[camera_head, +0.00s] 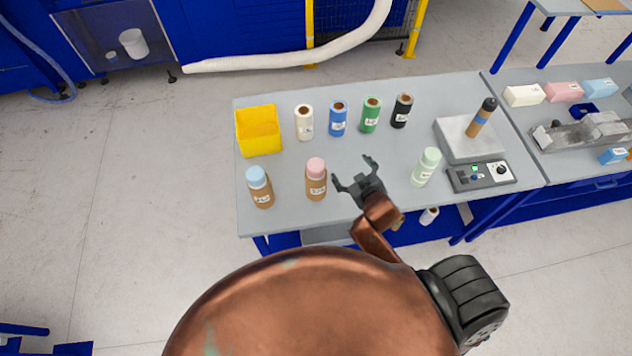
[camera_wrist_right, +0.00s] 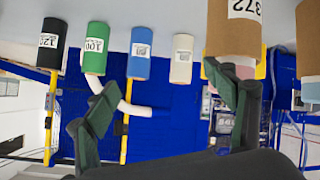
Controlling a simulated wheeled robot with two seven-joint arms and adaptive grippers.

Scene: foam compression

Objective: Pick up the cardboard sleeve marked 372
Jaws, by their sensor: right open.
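The cardboard sleeve marked 372 (camera_wrist_right: 235,22) shows its label at the upper right of the upside-down wrist view, partly cut off by the frame edge. It appears to be the brown sleeve with a pink top (camera_head: 316,184) standing upright on the grey table in the head view. My right gripper (camera_head: 353,170) is open and empty, just right of this sleeve. In the wrist view, one finger of the gripper (camera_wrist_right: 165,98) overlaps the sleeve's foam end; I cannot tell whether they touch. My left gripper is not in view.
A brown sleeve with a blue top (camera_head: 261,190) stands farther left. White (camera_head: 304,124), blue (camera_head: 338,120), green (camera_head: 371,116) and black (camera_head: 402,112) rolls line the back beside a yellow bin (camera_head: 259,133).

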